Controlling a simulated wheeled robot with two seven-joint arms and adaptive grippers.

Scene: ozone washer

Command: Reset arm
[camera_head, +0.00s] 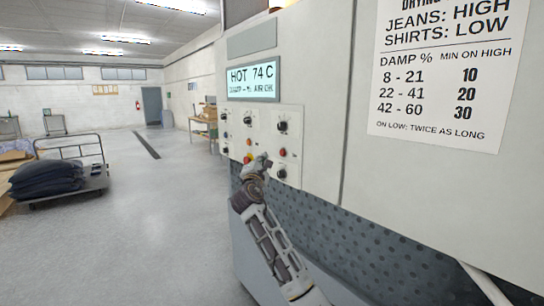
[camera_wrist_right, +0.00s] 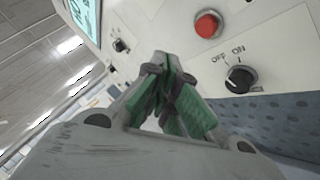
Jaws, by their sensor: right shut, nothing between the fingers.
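My right gripper (camera_head: 262,160) is shut and empty in front of the lower part of the machine's control panel (camera_head: 262,122) in the head view. In the right wrist view, the shut fingers (camera_wrist_right: 168,75) point toward the panel. A red button (camera_wrist_right: 207,25) is above and right of them, and a black knob (camera_wrist_right: 240,79) with an ON/OFF label is to their right. Whether the fingertips touch the panel cannot be told. The display (camera_head: 252,78) above the panel reads "HOT 74 C". My left gripper is not in view.
A printed drying chart (camera_head: 445,75) is on the machine's front at right. A dotted blue-grey panel (camera_head: 340,235) lies below the controls. The floor (camera_head: 150,240) between is clear.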

